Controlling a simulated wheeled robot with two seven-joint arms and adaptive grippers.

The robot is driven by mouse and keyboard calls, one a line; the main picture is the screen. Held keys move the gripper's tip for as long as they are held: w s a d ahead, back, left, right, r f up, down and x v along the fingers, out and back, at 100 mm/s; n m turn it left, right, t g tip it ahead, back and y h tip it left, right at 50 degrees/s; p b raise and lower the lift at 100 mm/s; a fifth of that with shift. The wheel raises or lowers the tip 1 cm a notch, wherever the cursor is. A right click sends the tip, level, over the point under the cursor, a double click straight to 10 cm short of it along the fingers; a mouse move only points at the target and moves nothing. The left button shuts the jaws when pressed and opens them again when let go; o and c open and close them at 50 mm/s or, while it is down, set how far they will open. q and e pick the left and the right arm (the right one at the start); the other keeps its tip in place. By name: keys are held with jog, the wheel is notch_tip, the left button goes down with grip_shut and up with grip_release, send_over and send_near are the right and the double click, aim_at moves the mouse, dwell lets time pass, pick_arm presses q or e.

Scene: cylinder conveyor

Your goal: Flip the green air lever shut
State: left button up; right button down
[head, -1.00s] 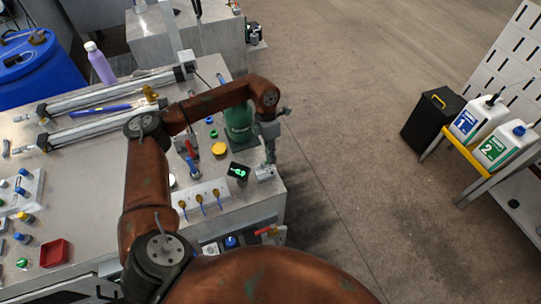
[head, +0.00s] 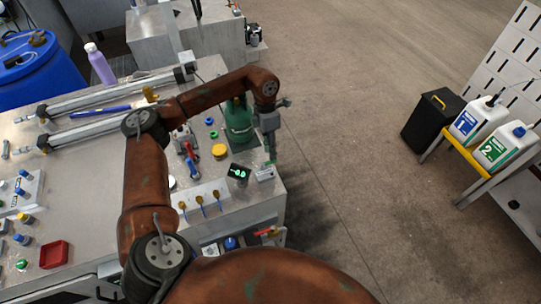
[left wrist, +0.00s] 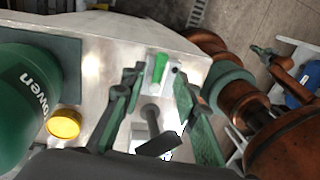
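The green air lever (left wrist: 159,68) shows in the left wrist view as a short green bar at the table's edge, beyond and between my fingertips. In the head view it is a small green spot (head: 268,163) at a grey block (head: 265,174) on the table's right corner. My left gripper (left wrist: 155,82) is open and empty, its two fingers apart on either side of the lever, with no contact visible. In the head view the left gripper (head: 270,146) hangs over that corner, its fingers hard to make out. A small arm end (left wrist: 264,53), perhaps my right gripper, shows at the right.
The floor right of the table is clear up to a bin (head: 432,121).

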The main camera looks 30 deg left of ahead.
pick_arm(q)
notch_tip(320, 180, up, 8)
jog(key=w+a, duration=0.1)
jog(key=shift+a+r, duration=0.15)
dwell(0.5)
